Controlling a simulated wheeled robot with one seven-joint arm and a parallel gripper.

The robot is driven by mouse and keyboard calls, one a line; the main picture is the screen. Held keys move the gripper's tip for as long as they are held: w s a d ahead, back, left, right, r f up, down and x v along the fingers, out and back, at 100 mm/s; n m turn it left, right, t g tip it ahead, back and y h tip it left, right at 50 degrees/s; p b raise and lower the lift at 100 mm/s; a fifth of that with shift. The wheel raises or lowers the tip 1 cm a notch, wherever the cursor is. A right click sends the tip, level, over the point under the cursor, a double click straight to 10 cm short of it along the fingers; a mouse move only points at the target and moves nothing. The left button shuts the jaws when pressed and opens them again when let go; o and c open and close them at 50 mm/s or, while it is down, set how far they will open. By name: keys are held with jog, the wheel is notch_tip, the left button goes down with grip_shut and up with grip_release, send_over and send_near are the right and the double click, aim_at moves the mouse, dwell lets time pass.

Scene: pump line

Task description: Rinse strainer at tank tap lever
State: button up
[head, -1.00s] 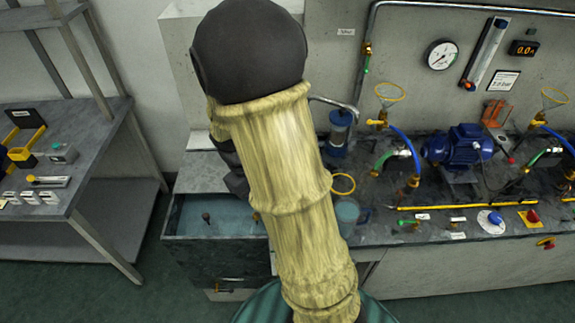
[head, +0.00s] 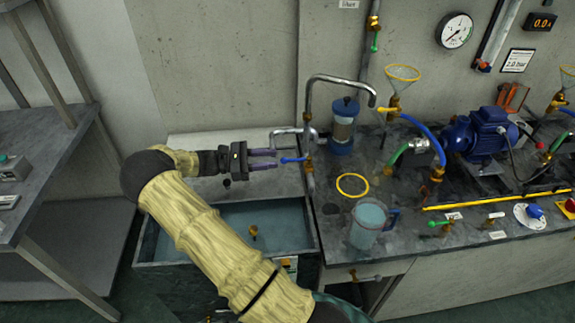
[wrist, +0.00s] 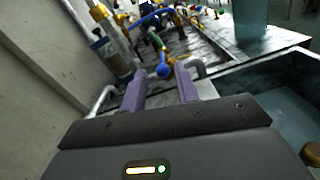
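My gripper (head: 275,159) is open, with two purple fingers pointing right. The blue tap lever (head: 294,160) is just beyond the fingertips, on the metal tap post (head: 309,130) with its curved spout. In the wrist view, the lever's blue round end (wrist: 163,70) shows between and beyond the fingertips (wrist: 162,82); I cannot tell whether they touch it. The open tank (head: 308,235) with water is below and in front of my gripper. A yellow-rimmed mesh cone (head: 402,73), seemingly a strainer, stands above a brass fitting at the back. Nothing is clearly held.
A yellow ring (head: 352,185) and a jug of water (head: 369,222) are on the bench right of the tap. A blue-topped canister (head: 343,125) stands behind. A blue pump (head: 478,135) and hoses crowd the right. A grey shelf unit (head: 70,190) stands left.

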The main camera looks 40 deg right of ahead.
aim_at(290, 160)
jog(key=shift+f+b, duration=0.4)
jog(key=shift+f, duration=0.2)
jog(key=shift+d, duration=0.1)
jog(key=x, duration=0.6)
jog(key=shift+s+d+p, duration=0.2)
jog(key=shift+d+p, duration=0.05)
jog(key=shift+p, duration=0.1)
jog(key=shift+s+d, duration=0.1)
jog(key=shift+d, duration=0.2)
jog(key=shift+s, duration=0.1)
jog(key=shift+c, duration=0.4)
grip_shut()
